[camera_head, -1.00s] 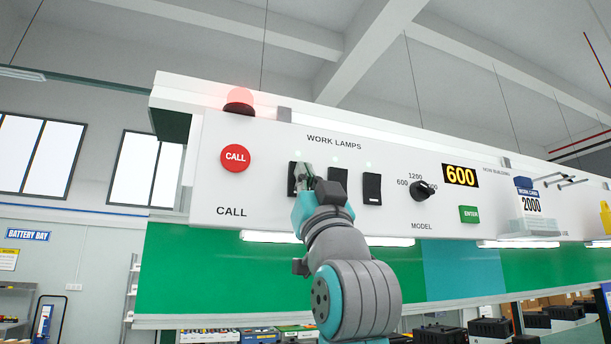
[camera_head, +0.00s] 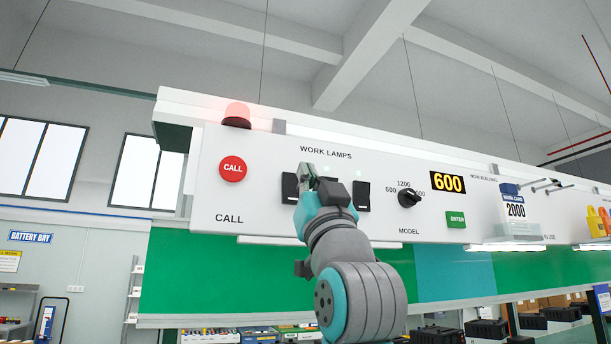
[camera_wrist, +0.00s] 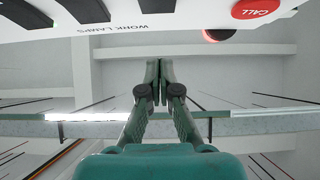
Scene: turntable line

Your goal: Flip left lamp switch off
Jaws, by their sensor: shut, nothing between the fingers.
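The left lamp switch (camera_head: 289,188) is a black rocker under the WORK LAMPS label on the white panel, and it also shows at the top edge of the wrist view (camera_wrist: 157,5). My gripper (camera_head: 307,170) is shut and empty, in front of the panel beside the left switch's right edge. It covers most of the middle switch; the right switch (camera_head: 363,196) is clear. In the wrist view the fingertips (camera_wrist: 156,64) point toward the left switch and look apart from it. The leftmost lamp strip (camera_head: 320,242) under the panel looks dim.
A red CALL button (camera_head: 233,169) is left of the switches, with a red beacon (camera_head: 237,115) above. A black MODEL knob (camera_head: 409,198) and green ENTER button (camera_head: 456,219) are to the right. Another lamp strip (camera_head: 507,246) is lit.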

